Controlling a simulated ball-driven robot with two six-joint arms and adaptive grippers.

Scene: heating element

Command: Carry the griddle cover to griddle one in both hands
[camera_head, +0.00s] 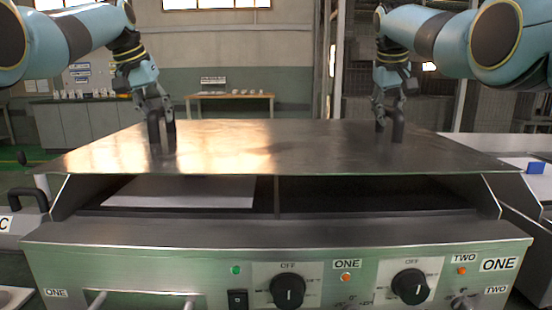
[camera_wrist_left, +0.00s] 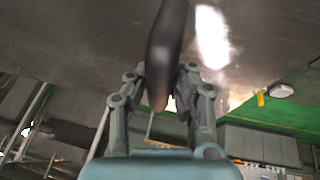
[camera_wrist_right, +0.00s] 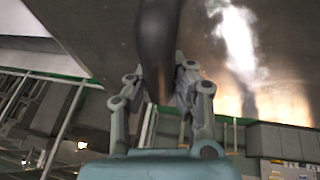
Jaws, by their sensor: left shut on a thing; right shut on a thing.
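The griddle cover (camera_head: 270,148) is a wide flat metal sheet with dark upright handles. It is level above griddle one (camera_head: 276,245), with a dark gap between them at the front. My left gripper (camera_head: 160,112) is shut on the cover's left handle (camera_head: 162,136); the handle also shows between the fingers in the left wrist view (camera_wrist_left: 166,55). My right gripper (camera_head: 388,108) is shut on the right handle (camera_head: 397,128), seen too in the right wrist view (camera_wrist_right: 157,50). The cover hides most of the griddle's top, so I cannot tell whether it touches the griddle at the back.
Griddle one's front panel has knobs (camera_head: 287,290), a switch and labels reading ONE and TWO. Another appliance with a dark handle (camera_head: 30,190) stands at the left. A metal unit (camera_head: 520,150) with a blue item stands at the right. A wooden table (camera_head: 230,97) is far behind.

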